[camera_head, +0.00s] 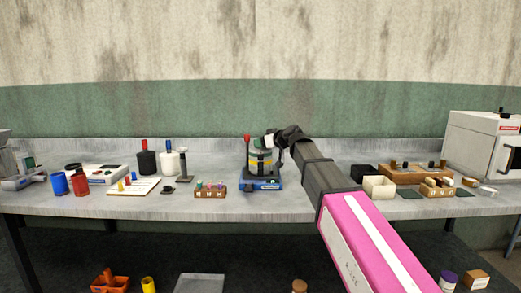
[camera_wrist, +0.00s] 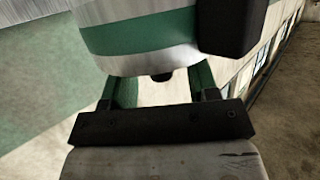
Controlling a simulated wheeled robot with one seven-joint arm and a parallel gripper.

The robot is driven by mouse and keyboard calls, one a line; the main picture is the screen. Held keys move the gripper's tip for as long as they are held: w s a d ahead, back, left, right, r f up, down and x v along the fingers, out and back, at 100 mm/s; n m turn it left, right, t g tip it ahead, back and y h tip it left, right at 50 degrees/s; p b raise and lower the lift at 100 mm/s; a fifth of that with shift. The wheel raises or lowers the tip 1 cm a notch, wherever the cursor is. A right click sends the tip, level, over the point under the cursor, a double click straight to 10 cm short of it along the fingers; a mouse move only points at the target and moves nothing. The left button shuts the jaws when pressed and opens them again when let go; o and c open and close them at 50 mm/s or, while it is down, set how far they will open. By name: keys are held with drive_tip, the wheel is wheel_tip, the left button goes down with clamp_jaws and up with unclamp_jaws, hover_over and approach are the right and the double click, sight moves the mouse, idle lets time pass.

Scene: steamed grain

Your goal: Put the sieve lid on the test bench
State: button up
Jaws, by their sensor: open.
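The sieve shaker (camera_head: 262,165) stands on the test bench (camera_head: 225,205) in the head view, with a blue base, a stack with a yellow band and a red-topped post at its left. My gripper (camera_head: 270,141) is just above the top of this stack, which it partly hides. I cannot make out a separate sieve lid there. In the wrist view my gripper (camera_wrist: 160,82) is open, with its two green fingers apart. A small dark knob shows between the fingertips, below a pale rounded body with a green band (camera_wrist: 140,35). I cannot tell whether the fingers touch it.
Left of the shaker are a rack of small vials (camera_head: 210,190), a black bottle (camera_head: 147,162) and a white bottle (camera_head: 169,162). On the right are a cream box (camera_head: 379,187), a wooden rack (camera_head: 415,174) and a white oven (camera_head: 484,145).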

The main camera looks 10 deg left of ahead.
clamp_jaws()
drive_tip(key=shift+r, duration=0.1)
